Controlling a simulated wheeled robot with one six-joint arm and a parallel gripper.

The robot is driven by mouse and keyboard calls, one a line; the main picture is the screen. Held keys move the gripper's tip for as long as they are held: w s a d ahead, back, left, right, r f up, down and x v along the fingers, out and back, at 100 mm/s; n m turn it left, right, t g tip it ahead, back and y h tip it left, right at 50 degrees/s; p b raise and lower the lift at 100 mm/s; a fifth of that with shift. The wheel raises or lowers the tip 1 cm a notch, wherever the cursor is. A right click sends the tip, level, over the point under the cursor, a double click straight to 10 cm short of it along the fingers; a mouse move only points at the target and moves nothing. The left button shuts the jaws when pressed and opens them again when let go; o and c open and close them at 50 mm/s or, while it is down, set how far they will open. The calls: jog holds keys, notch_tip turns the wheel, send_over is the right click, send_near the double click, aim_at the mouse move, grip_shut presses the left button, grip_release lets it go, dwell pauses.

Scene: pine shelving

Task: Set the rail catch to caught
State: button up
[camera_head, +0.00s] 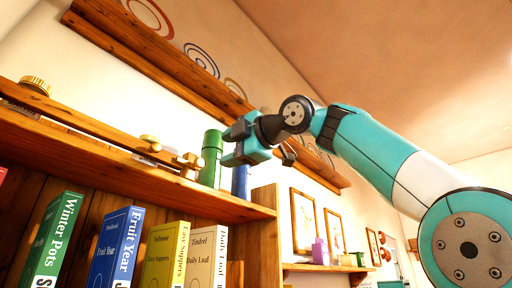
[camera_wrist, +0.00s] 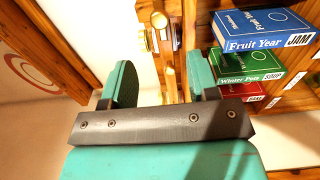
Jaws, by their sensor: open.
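A wooden rail (camera_head: 90,122) runs along the upper shelf in the head view. Brass knobs sit on it at the far left (camera_head: 36,85) and near its right part (camera_head: 148,141). A small wood and brass fitting (camera_head: 190,162), likely the rail catch, is at its right end; I cannot tell how it is set. My gripper (camera_head: 232,144) is open and empty, to the right of and a little above this fitting. In the wrist view, the gap between the fingers (camera_wrist: 163,84) faces the rail (camera_wrist: 167,66), with a brass knob (camera_wrist: 160,19) beyond. No contact shows.
A green cylinder (camera_head: 211,157) and a blue cylinder (camera_head: 241,182) stand close by my gripper at the shelf's right end. Several books, including the blue Fruit Year (camera_head: 116,247), stand below. A wall ledge (camera_head: 170,62) runs above. Open room lies to the right.

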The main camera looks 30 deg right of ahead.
jog(key=p+v, duration=0.1)
jog(key=v, duration=0.6)
jog(key=shift+s, duration=0.3)
jog(key=shift+d, duration=0.1)
jog(key=w+a+f+m+g+b, duration=0.2)
jog(key=f+m+g, duration=0.1)
jog(key=f, duration=0.9)
jog(key=w+a+f+m+g+b, duration=0.2)
jog(key=a+f+m+g+b, duration=0.15)
jog(key=f, duration=0.85)
jog(key=w+a+f+m+g+b, duration=0.15)
jog(key=f+m, duration=0.25)
jog(key=f, duration=0.9)
jog(key=s+a+f+m+g+b, duration=0.1)
jog(key=s+f+g, duration=0.2)
jog(key=s+f, duration=0.3)
jog(key=s+a+f+m+g+h+b, duration=0.1)
jog(key=s+f, duration=0.5)
jog(key=f, duration=0.8)
jog(key=s+a+f+m+g+b, duration=0.1)
jog(key=s+f+g, duration=0.4)
jog(key=f, duration=0.5)
jog(key=shift+s+f+m+b, duration=0.35)
jog(key=shift+s+m+b, duration=0.35)
jog(key=shift+s, duration=0.25)
